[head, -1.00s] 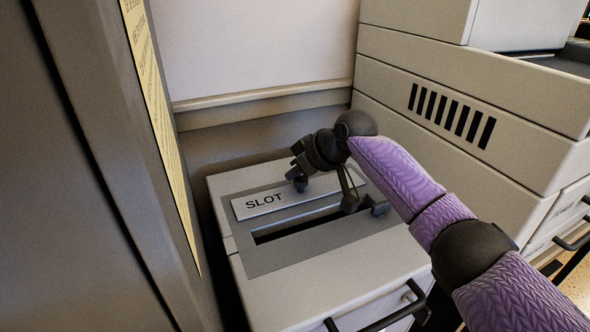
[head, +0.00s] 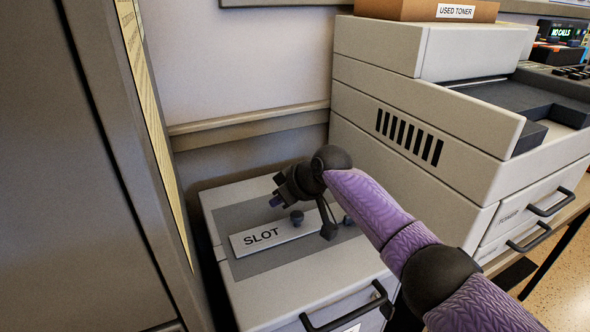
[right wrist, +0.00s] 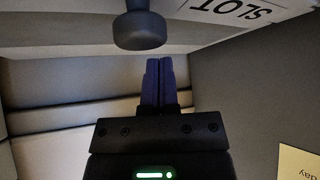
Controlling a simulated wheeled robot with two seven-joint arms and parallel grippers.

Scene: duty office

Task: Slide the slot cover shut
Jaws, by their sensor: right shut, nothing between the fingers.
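The slot cover (head: 258,238) is a pale plate lettered "SLOT" with a dark round knob (head: 297,217). It lies on the grey panel (head: 232,218) on top of a beige cabinet, and no dark slot opening shows now. In the right wrist view the knob (right wrist: 140,30) and part of the lettered cover (right wrist: 232,8) show at the top. My right gripper (head: 276,202) is above the panel, just behind and left of the knob. Its blue fingers (right wrist: 158,82) are together and empty, apart from the knob in the wrist view. My left gripper is out of view.
A beige office machine (head: 400,115) with a vent stands close on the right, with a "USED TONER" box (head: 440,10) on top. A tall grey cabinet (head: 85,180) is close on the left. A wall with a rail (head: 250,128) is behind.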

